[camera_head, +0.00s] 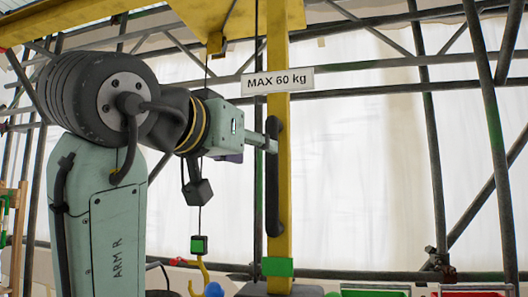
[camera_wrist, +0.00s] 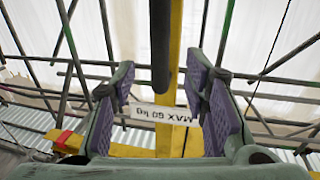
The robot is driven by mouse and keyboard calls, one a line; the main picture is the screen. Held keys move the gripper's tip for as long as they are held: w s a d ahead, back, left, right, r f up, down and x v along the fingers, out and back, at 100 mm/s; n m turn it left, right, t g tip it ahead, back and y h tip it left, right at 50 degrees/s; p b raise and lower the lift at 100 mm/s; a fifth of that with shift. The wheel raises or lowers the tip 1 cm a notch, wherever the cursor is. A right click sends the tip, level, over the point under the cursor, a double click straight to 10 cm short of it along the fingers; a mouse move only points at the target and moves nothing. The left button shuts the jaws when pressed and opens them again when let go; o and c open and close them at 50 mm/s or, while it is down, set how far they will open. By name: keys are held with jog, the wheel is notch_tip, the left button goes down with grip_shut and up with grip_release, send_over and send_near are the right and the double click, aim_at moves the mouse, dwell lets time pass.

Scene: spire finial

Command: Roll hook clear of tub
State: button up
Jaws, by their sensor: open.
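A yellow hook (camera_head: 203,272) hangs on a line below a small green-and-black block (camera_head: 199,244), low in the head view. Its lower end is near the picture's bottom edge. I cannot make out a tub. A yellow post (camera_head: 285,130) carries a long black handle (camera_head: 273,180), which also shows in the wrist view (camera_wrist: 160,45). My gripper (camera_head: 268,144) is at the handle's upper part, beside the post. In the wrist view its purple-padded fingers (camera_wrist: 162,88) are wide apart, with the handle showing between them. I cannot tell whether they touch it.
A "MAX 60 kg" sign (camera_head: 277,81) is on the post. A yellow beam (camera_head: 240,18) runs overhead. Dark scaffold tubes (camera_head: 433,150) stand before pale sheeting. A green block (camera_head: 277,266) sits low on the post. Green (camera_head: 375,291) and red (camera_head: 473,292) panels lie at lower right.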

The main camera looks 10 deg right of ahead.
jog(key=v, duration=0.3)
jog(key=shift+s+a, duration=0.15)
jog(key=shift+s, duration=0.1)
